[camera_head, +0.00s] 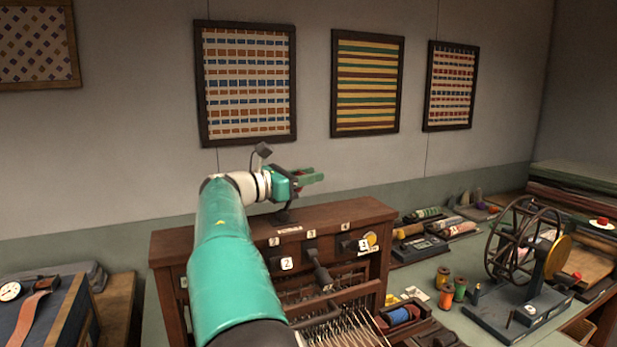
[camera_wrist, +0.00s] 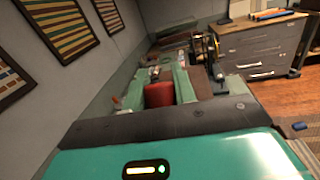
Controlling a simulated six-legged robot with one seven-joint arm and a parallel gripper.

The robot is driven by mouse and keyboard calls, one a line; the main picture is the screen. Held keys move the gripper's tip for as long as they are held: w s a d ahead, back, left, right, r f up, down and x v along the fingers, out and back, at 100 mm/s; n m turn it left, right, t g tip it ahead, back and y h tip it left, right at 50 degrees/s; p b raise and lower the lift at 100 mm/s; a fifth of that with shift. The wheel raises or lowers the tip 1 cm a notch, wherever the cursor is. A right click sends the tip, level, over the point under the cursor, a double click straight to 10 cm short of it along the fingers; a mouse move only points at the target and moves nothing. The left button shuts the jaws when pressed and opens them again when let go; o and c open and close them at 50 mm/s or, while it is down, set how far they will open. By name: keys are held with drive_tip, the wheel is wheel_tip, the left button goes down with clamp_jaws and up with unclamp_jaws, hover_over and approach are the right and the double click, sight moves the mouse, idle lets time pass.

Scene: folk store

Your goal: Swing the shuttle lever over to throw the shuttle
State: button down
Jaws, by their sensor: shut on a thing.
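The wooden loom (camera_head: 345,212) stands on the bench in the middle of the head view. My gripper (camera_head: 312,177) is over its top and points right. In the wrist view its green fingers close on both sides of a red knob (camera_wrist: 158,94), which I take to be the shuttle lever's grip. A short dark stem (camera_head: 285,214) rises from the loom top just below my gripper; its upper part is hidden behind the gripper. A small label (camera_head: 290,229) lies at its foot. The shuttle itself cannot be made out.
Numbered dark levers, one of them (camera_head: 319,272), stick out of the loom's front below my arm. A spoked winding wheel (camera_head: 520,240) and several thread spools (camera_head: 460,288) stand on the bench at right. Framed textiles (camera_head: 367,83) hang on the wall behind.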

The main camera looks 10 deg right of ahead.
drive_tip(key=shift+s+a+r+t+h, duration=0.1)
drive_tip(key=shift+a+r+t+h, duration=0.15)
drive_tip(key=shift+a+h, duration=0.35)
drive_tip(key=shift+s+a+r+t+h, duration=0.15)
drive_tip(key=shift+a+r+h, duration=0.2)
drive_tip(key=shift+a+h, duration=0.2)
drive_tip(key=c, duration=1.1)
unclamp_jaws()
drive_tip(key=shift+v, duration=3.65)
